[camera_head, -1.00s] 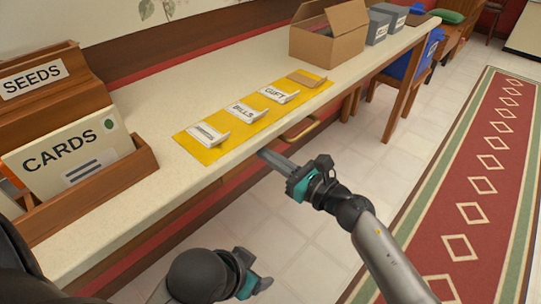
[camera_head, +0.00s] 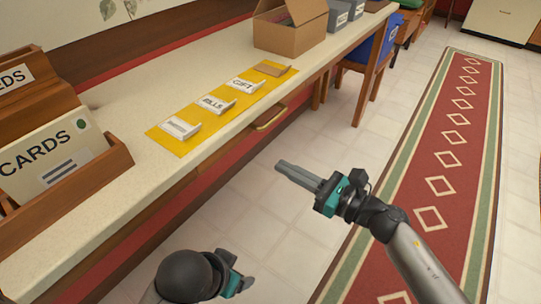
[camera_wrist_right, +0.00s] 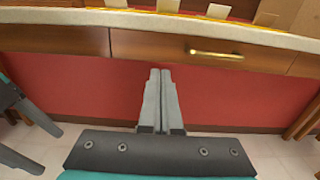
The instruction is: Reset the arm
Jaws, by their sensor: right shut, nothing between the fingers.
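My right gripper (camera_head: 283,170) is shut and empty. It hangs over the tiled floor, in front of the counter and apart from it. In the right wrist view its two fingers (camera_wrist_right: 160,75) lie together, pointing at the red panel under the drawer. My left arm (camera_head: 190,276) shows at the bottom of the head view. Its end (camera_head: 235,284) has a teal part, and its fingers cannot be made out.
The long counter (camera_head: 120,95) carries a yellow mat (camera_head: 160,135) with several labelled card stacks, a cardboard box (camera_head: 312,38) and a wooden CARDS holder (camera_head: 115,165). A drawer handle (camera_head: 270,117) juts from its front. Floor and a red rug (camera_head: 420,200) lie open to the right.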

